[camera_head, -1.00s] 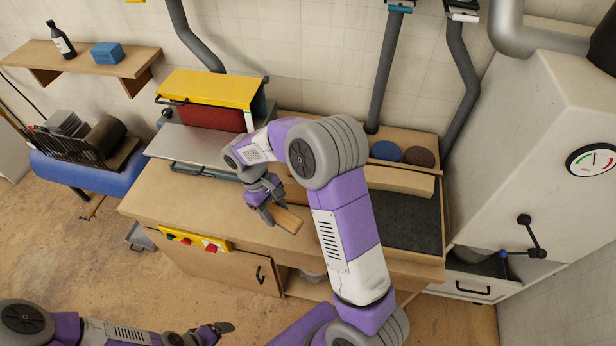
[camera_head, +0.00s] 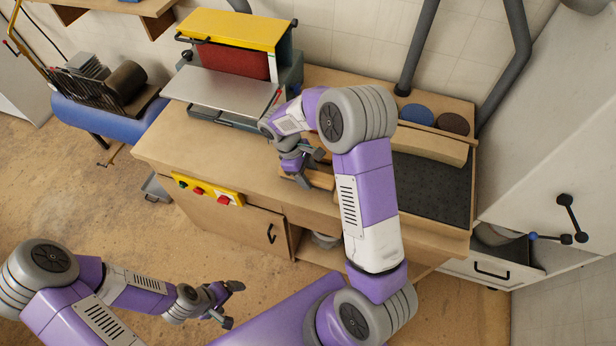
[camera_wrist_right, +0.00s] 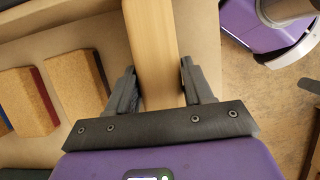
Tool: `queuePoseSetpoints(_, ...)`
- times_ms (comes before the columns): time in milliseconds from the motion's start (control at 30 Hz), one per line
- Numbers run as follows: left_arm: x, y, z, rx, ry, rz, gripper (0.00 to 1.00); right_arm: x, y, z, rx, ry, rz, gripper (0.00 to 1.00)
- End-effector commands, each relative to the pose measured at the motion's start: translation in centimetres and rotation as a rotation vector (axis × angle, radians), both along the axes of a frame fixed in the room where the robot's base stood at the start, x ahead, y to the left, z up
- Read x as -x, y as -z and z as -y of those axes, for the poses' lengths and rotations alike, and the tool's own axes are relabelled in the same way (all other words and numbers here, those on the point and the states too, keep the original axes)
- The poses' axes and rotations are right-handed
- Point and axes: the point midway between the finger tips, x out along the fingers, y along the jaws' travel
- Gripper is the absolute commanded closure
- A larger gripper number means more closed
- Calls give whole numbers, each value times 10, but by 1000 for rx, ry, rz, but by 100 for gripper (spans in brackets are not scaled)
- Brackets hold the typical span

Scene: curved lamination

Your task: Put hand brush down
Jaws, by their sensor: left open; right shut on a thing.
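The hand brush shows as a plain wooden bar (camera_wrist_right: 152,40) in the right wrist view, running away from me between the fingers. My right gripper (camera_wrist_right: 158,82) is shut on it. In the head view, the right gripper (camera_head: 303,180) holds the brush (camera_head: 321,179) at the workbench top (camera_head: 225,150), left of my right forearm. The forearm partly hides that area. No bristles show, and I cannot tell whether the brush touches the bench. My left gripper (camera_head: 232,304) is open and empty, low in front of the bench.
A belt sander with a yellow hood (camera_head: 235,37) stands at the bench's back left. A dark mat (camera_head: 432,190) and curved wooden piece (camera_head: 428,144) lie right of my arm. Cork blocks (camera_wrist_right: 75,85) sit left of the brush in the wrist view. Bare bench lies left of the gripper.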

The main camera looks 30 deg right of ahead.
Motion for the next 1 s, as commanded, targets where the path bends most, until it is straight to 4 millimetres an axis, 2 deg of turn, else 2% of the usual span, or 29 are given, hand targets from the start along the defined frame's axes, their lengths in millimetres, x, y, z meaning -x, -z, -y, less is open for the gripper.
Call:
queuePoseSetpoints(67,0,5,0,0,0,0,9,0,12,0,1,1,-2,77)
queuePoseSetpoints(433,0,6,0,0,0,0,9,0,15,0,0,1,0,77)
queuePoseSetpoints(467,0,6,0,0,0,0,9,0,15,0,0,1,0,47)
queuePoseSetpoints(600,0,5,0,0,0,0,9,0,14,0,1,2,0,26)
queuePoseSetpoints(633,0,5,0,0,0,0,9,0,14,0,0,1,0,23)
queuePoseSetpoints(867,0,5,0,0,0,0,9,0,14,0,0,1,0,23)
queuePoseSetpoints(1000,0,2,0,0,0,0,9,-1,7,-1,0,1,2,23)
